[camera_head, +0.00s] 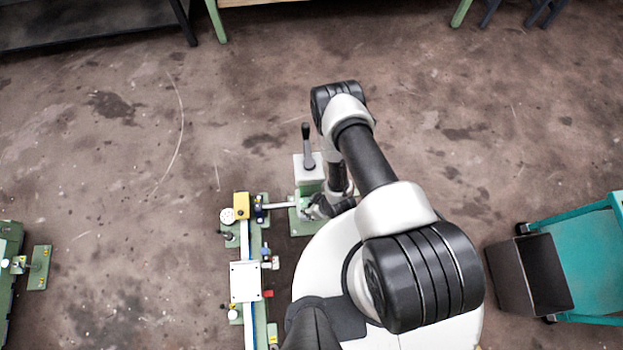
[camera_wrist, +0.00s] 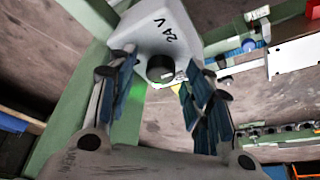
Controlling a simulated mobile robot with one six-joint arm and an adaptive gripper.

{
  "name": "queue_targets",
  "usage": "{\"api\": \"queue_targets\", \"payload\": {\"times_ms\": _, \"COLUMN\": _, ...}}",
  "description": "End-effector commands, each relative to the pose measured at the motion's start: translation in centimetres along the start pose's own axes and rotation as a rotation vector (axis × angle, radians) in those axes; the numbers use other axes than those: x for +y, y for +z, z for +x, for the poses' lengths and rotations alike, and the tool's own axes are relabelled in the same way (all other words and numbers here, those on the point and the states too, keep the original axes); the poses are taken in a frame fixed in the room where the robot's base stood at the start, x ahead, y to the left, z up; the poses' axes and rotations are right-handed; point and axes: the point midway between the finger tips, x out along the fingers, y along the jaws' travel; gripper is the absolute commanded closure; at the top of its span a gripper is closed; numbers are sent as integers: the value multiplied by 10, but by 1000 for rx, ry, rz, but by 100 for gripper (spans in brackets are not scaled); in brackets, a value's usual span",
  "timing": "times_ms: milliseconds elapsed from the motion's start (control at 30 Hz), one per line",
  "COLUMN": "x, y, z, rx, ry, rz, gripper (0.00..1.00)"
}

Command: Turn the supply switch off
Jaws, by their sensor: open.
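A light grey box marked "24 V" (camera_wrist: 165,27) is at the top middle of the wrist view. A round black knob (camera_wrist: 160,68) sits on its near face, and I take this to be the supply switch. A green glow shows just below and left of the knob. My gripper (camera_wrist: 158,75) is open, with one blue-padded finger on each side of the knob. I cannot tell whether either finger touches the knob or box. In the head view my gripper (camera_head: 325,207) is low beside the green stand, and the knob cannot be made out there.
A white-topped unit with a black lever (camera_head: 308,150) stands close behind my gripper. A narrow green bench with a white plate (camera_head: 245,281) and a yellow block (camera_head: 241,205) lies to the left. A teal cart (camera_head: 590,265) with a dark bin (camera_head: 530,277) is at right. Open floor lies beyond.

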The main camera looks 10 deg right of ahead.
Motion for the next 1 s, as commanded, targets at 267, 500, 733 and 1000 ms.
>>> {"api": "queue_targets", "payload": {"times_ms": 267, "x": 0, "y": 0, "z": 0, "rx": 0, "ry": 0, "rz": 0, "gripper": 63}}
{"api": "queue_targets", "payload": {"times_ms": 500, "x": 0, "y": 0, "z": 0, "rx": 0, "ry": 0, "rz": 0, "gripper": 79}}
{"api": "queue_targets", "payload": {"times_ms": 733, "x": 0, "y": 0, "z": 0, "rx": 0, "ry": 0, "rz": 0, "gripper": 94}}
{"api": "queue_targets", "payload": {"times_ms": 1000, "x": 0, "y": 0, "z": 0, "rx": 0, "ry": 5, "rz": 13, "gripper": 98}}
